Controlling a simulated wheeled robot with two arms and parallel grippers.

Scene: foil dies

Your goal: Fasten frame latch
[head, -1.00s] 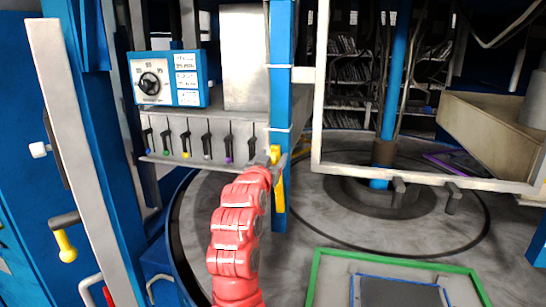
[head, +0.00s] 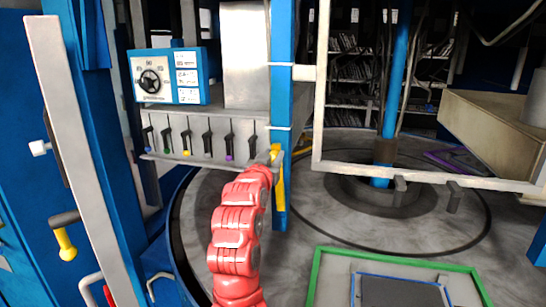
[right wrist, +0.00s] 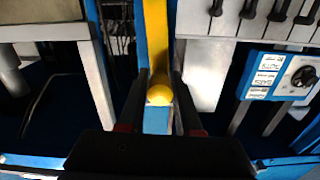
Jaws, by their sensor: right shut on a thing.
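The yellow latch handle (head: 280,190) hangs along the lower blue post (head: 281,90), beside the pale metal frame (head: 319,100). In the right wrist view the latch shows as a yellow bar (right wrist: 157,35) ending in a round yellow knob (right wrist: 159,91). My right gripper (head: 274,156), at the end of the red arm, is at the latch's upper part. In the right wrist view its two dark fingers (right wrist: 160,84) stand on either side of the knob, shut on the latch. The exact contact is hidden in the head view. My left gripper is out of view.
A row of small levers (head: 207,143) and a blue control box (head: 168,78) stand left of the post. A lever with a yellow knob (head: 66,246) is at far left. A green-edged frame (head: 400,259) lies low in front of the round grey platform (head: 340,220).

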